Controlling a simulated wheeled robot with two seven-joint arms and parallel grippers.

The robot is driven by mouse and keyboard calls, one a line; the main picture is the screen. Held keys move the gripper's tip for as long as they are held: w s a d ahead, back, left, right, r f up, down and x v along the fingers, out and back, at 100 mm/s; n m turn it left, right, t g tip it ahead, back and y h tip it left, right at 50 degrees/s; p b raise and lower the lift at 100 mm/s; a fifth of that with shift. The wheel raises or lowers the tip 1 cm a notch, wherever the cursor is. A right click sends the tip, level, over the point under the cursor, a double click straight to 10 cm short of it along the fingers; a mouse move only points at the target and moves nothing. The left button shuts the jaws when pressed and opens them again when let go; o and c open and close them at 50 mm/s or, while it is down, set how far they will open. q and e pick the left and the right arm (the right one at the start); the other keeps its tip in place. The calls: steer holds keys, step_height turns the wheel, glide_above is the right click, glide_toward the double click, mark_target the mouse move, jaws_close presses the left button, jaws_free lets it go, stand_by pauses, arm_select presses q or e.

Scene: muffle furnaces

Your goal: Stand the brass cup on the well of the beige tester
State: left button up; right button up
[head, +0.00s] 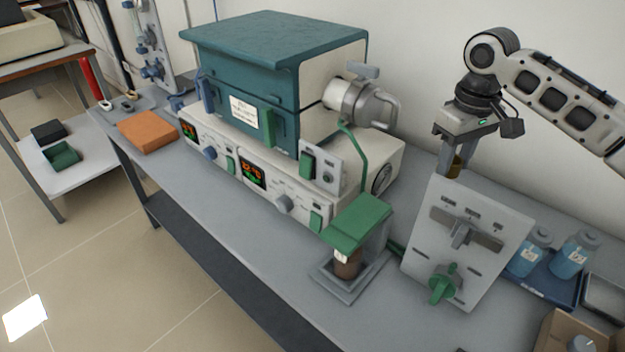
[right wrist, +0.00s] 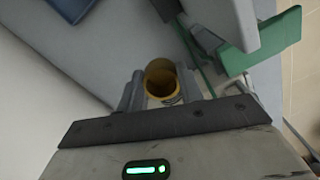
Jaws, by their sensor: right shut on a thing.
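The brass cup (head: 454,166) is between the fingers of my right gripper (head: 458,150), behind the upright pale grey panel, which hides its lower part. In the right wrist view the cup (right wrist: 161,80) shows its round open mouth, and my right gripper (right wrist: 158,92) is shut on it. I cannot tell for sure which device is the beige tester. A tan box with a round grey part (head: 578,338) is cut off at the bottom right. No well shows clearly. My left gripper is not in view.
The pale panel (head: 480,220) with a green knob stands in front of my right gripper. A green-topped stand (head: 358,222) over a brown cylinder is left of it. The teal furnace (head: 270,60) stands farther left. Blue-labelled bottles (head: 575,255) stand on a blue tray at right.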

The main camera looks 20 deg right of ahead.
mark_target(451, 174)
step_height(451, 174, down, 3)
steer(key=shift+f+b, duration=0.2)
steer(key=shift+b, duration=0.4)
step_height(451, 174, down, 18)
steer(key=shift+f+b, duration=0.1)
steer(key=shift+b, duration=0.4)
steer(key=o, duration=1)
steer(key=shift+f, duration=0.1)
